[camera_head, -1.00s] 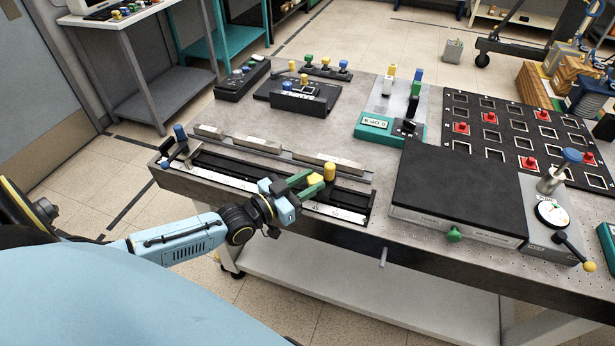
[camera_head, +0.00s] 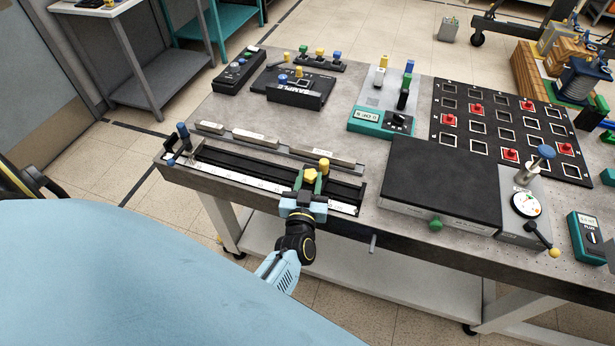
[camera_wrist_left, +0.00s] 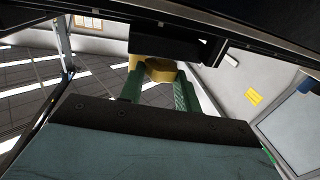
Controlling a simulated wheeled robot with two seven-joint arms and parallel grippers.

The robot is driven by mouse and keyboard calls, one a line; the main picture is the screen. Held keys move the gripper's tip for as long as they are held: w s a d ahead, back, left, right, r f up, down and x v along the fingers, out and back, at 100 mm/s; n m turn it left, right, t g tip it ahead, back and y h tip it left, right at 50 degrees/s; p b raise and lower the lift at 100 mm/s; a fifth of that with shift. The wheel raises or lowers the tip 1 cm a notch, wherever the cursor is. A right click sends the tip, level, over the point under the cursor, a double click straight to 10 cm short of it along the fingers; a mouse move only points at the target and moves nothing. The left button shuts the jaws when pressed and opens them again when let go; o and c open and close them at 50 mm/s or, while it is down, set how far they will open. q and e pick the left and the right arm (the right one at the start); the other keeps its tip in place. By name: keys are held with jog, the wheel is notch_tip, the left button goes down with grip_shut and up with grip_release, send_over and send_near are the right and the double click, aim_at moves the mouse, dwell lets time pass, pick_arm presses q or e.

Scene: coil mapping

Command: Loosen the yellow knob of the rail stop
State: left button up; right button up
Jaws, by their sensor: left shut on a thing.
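The black rail (camera_head: 234,166) with a white scale strip lies along the bench's front edge. A yellow lobed knob (camera_head: 310,174) is near its right end. Close beside it stands a yellow-topped post (camera_head: 324,163). My left gripper (camera_head: 309,180) has its green fingers on either side of the lobed knob and is shut on it. In the left wrist view the knob (camera_wrist_left: 160,70) sits between the green fingertips, below a dark block. The stop's body is mostly hidden by the gripper. My right gripper is not in view.
Several grey bars (camera_head: 255,138) lie behind the rail. A blue-knobbed post (camera_head: 183,131) stands at its left end. A large black-topped box (camera_head: 440,180) with a green knob is to the right. A small pin (camera_head: 372,243) sticks out from the bench front.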

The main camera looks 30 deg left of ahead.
pick_arm(q)
jog(key=shift+d+n+g+y, duration=0.15)
jog(key=shift+n+g+y, duration=0.45)
jog(key=shift+y, duration=0.4)
jog(key=shift+n+y, duration=0.3)
jog(key=o, duration=1)
jog(key=shift+w, duration=0.1)
jog(key=shift+r, duration=0.15)
notch_tip(320, 180, up, 10)
jog(key=p, duration=0.9)
jog(key=shift+p, duration=0.4)
jog(key=shift+f, duration=0.2)
